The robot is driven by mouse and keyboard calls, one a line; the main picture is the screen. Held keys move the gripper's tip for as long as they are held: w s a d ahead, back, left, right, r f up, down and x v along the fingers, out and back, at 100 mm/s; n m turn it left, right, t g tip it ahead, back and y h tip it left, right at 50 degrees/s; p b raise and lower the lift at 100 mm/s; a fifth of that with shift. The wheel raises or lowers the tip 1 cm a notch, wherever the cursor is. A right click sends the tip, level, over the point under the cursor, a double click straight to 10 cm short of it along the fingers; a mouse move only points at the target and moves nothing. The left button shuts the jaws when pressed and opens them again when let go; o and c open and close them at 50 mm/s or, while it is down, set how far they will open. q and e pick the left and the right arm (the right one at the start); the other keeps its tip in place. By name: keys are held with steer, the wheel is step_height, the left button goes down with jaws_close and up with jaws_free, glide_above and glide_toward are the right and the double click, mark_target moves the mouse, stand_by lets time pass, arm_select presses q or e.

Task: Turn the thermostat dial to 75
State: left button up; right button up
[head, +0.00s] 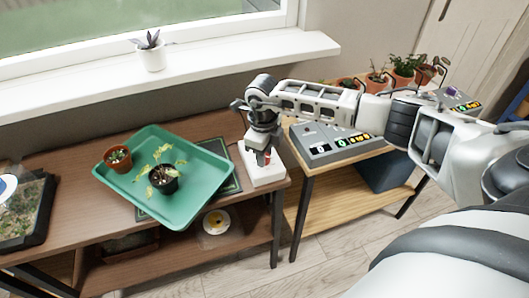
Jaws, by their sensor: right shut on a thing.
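The thermostat, a white box (264,177), sits at the right end of the dark wooden table. My right gripper (263,157) comes down over it from above and is shut on the dial. The dial is hidden between the fingers; only a small red patch shows there. I cannot read a scale or setting on the thermostat at this size. My left gripper is not in view.
Left of the thermostat, a green tray (203,161) holds a terracotta pot (118,158) and a black pot (164,181) with a yellowing plant. A grey control panel (325,150) stands on the right table. A windowsill (200,72) runs behind.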

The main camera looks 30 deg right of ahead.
steer(key=m, duration=0.4)
steer(key=shift+r+m, duration=0.1)
steer(key=shift+m, duration=0.2)
steer(key=shift+w+m+p, duration=0.1)
steer(key=shift+m+p, duration=0.25)
steer(key=shift+m, duration=1.55)
steer(key=o, duration=1)
steer(key=r, duration=1)
steer(key=r+b, duration=0.1)
steer(key=r, duration=0.5)
steer(key=shift+a, duration=0.35)
